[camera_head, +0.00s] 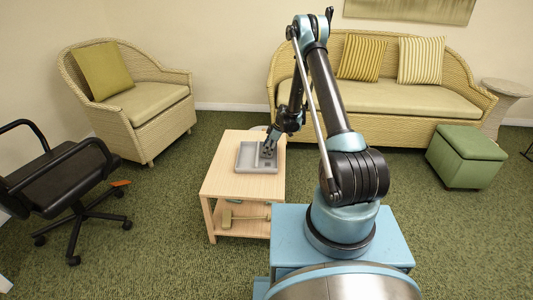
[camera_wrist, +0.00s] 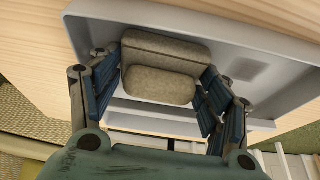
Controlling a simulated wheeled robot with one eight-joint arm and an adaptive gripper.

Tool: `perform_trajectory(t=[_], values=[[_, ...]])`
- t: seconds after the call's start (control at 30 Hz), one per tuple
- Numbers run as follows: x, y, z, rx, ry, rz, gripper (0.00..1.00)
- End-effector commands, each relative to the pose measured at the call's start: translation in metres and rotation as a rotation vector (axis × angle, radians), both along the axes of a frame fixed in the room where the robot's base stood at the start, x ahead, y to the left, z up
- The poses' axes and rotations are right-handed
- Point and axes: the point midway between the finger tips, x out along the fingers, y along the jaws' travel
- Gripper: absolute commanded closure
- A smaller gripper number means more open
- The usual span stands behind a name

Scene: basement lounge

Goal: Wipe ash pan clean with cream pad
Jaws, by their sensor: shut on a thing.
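The grey ash pan (camera_head: 243,156) sits on the light wooden table; its pale rim also shows in the wrist view (camera_wrist: 225,28). A darker grey patch (camera_wrist: 243,69) marks the pan floor to the right of the pad. The cream pad (camera_wrist: 160,85), a rounded block with a second, thicker part behind it, is between my fingers. My gripper (camera_head: 267,152) reaches down into the right part of the pan and is shut on the pad. In the head view my gripper hides the pad. I cannot tell whether the pad touches the pan floor.
The wooden table (camera_head: 222,178) has bare top in front of the pan. Its lower shelf holds a small yellowish object (camera_head: 227,218). A black office chair (camera_head: 70,180) and a wicker armchair (camera_head: 135,100) stand left. A wicker sofa (camera_head: 400,97) is behind, a green ottoman (camera_head: 467,157) right.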

Motion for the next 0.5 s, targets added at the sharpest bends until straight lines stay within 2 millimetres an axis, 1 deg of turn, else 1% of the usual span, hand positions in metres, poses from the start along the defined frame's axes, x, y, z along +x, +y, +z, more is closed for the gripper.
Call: perform_trajectory(t=[0.1,0.37,0.5], values=[[0.010,-0.001,-0.002,-0.001,-0.002,-0.001,0.56],[0.017,-0.002,-0.002,-0.002,-0.003,-0.001,0.55],[0.027,-0.002,-0.002,-0.002,-0.003,-0.001,0.55]])
